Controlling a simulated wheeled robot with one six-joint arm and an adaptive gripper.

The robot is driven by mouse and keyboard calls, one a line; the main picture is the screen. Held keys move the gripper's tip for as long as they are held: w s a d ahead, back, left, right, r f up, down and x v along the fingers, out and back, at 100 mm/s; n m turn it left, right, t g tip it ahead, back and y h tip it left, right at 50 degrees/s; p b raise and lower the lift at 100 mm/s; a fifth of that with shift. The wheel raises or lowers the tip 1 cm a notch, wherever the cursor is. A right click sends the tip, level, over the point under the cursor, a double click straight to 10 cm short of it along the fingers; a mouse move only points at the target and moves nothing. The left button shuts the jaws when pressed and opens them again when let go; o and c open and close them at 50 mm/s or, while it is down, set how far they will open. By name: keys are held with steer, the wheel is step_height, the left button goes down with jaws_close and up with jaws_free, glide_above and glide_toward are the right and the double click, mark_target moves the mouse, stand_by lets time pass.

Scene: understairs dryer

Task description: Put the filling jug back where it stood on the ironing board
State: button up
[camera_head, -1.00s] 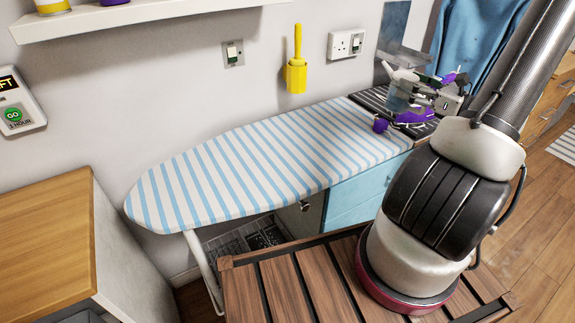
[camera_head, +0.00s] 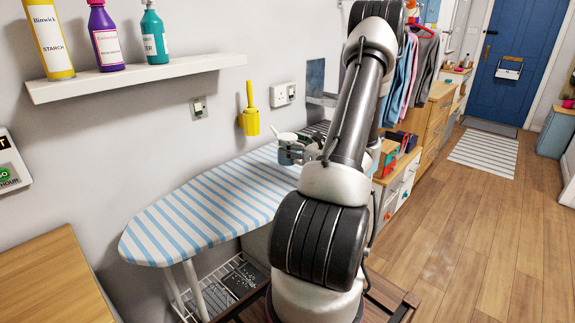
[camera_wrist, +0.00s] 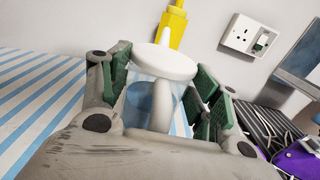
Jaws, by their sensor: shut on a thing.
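The filling jug (camera_head: 285,157) has a see-through blue body and a pale lid. It is over the far right part of the blue-and-white striped ironing board (camera_head: 190,212). My gripper (camera_head: 305,152) is shut on the jug, partly hidden behind my arm in the head view. In the wrist view the green finger pads lie on both sides of the jug (camera_wrist: 150,97), with its round white lid (camera_wrist: 165,62) toward the wall. The jug looks roughly upright. I cannot tell whether its base touches the board.
A purple iron (camera_wrist: 300,162) lies on the dark ribbed rest (camera_wrist: 262,125) at the board's right end. A yellow holder (camera_head: 250,121) hangs on the wall behind, near a socket (camera_head: 283,95). The board's left part is clear. A shelf with bottles (camera_head: 140,76) is above.

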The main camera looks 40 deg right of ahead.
mark_target(293, 165)
steer(key=shift+f, duration=2.6)
steer(key=shift+f, duration=0.1)
steer(key=o, duration=1.2)
steer(key=shift+d, duration=0.1)
